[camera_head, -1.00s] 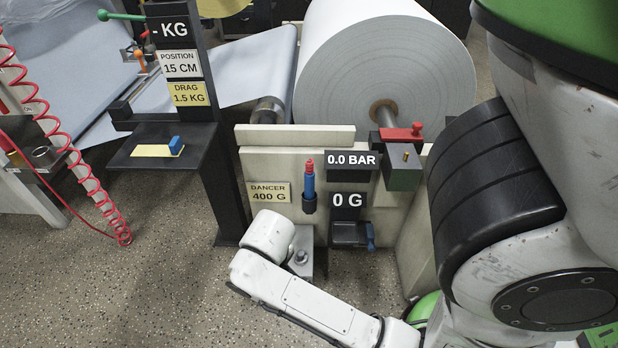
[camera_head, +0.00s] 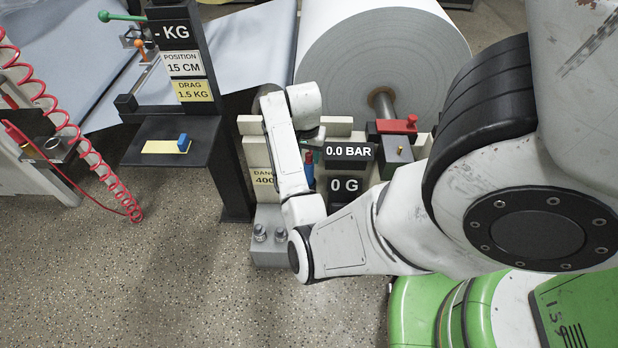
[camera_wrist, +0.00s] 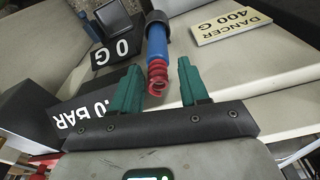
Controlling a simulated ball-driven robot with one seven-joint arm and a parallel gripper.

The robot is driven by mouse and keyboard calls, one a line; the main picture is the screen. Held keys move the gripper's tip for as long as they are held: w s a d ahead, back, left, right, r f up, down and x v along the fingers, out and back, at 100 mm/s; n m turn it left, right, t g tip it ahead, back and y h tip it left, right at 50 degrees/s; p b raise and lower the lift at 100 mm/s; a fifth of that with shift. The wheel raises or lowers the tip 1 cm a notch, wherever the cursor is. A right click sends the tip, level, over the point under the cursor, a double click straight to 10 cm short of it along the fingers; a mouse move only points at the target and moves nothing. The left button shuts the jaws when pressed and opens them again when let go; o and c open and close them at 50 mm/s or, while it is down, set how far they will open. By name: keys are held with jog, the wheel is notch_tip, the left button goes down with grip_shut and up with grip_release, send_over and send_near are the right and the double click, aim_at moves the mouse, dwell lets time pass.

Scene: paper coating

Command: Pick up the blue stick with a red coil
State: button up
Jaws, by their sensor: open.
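The blue stick with a red coil (camera_wrist: 157,45) shows in the wrist view, its red coil end toward me and its blue body running away to a black holder. My gripper (camera_wrist: 160,66) is open, with its two teal fingers on either side of the red coil in this view. Gaps show between the coil and both fingers, and nothing is held. In the head view the stick (camera_head: 309,158) stands on the pale machine front, just right of my forearm. My arm and gripper partly hide it there.
The "0.0 BAR" display (camera_head: 347,151) and "0 G" display (camera_head: 345,186) are close right of the stick. The dancer label (camera_wrist: 231,26) is on the same panel. A large paper roll (camera_head: 350,60) stands behind. A dark shelf (camera_head: 140,155) and red coiled hose (camera_head: 62,120) are at left.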

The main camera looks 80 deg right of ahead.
notch_tip(320, 180, down, 6)
jog(key=b, duration=0.2)
jog(key=shift+s+d+b, duration=0.2)
jog(key=shift+d+b, duration=0.1)
jog(key=shift+b, duration=0.1)
jog(key=c, duration=0.8)
